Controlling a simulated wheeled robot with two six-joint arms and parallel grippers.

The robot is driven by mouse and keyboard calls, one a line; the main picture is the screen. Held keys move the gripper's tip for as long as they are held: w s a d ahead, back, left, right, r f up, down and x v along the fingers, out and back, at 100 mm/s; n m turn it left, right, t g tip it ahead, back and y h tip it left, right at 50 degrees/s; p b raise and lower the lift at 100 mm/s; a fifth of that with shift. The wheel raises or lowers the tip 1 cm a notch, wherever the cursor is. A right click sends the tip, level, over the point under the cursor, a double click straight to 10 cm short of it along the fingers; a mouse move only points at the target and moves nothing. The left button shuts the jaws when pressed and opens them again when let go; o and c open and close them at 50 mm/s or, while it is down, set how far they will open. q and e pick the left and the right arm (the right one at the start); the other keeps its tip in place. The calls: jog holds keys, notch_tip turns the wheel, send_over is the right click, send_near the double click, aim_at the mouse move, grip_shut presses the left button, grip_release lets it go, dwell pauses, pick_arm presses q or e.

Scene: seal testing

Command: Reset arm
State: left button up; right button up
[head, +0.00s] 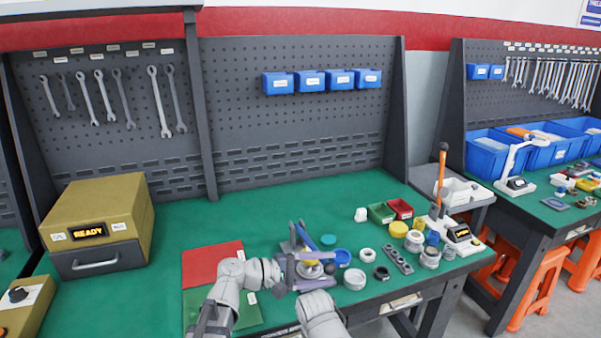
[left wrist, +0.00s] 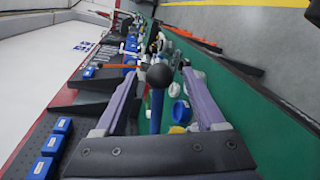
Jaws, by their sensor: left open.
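My left gripper (head: 322,270) is open over the front middle of the green bench, its two purple fingers spread. In the left wrist view its fingers (left wrist: 162,72) stand on either side of a black ball knob (left wrist: 159,76) on a blue rod (left wrist: 157,110). The knob looks apart from both fingers. In the head view a blue lever (head: 306,237) rises just behind the gripper, at a small device partly hidden by it. A grey arm link of mine shows at the bottom middle; no right gripper shows.
Loose rings, caps and a slotted plate (head: 396,260) lie right of the gripper. A device with an upright orange lever (head: 442,165) stands farther right. A yellow box reading READY (head: 97,225) and red mat (head: 212,262) are left. The green bench behind is mostly clear.

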pick_arm(q)
jog(key=x, duration=0.5)
jog(key=shift+r, duration=0.15)
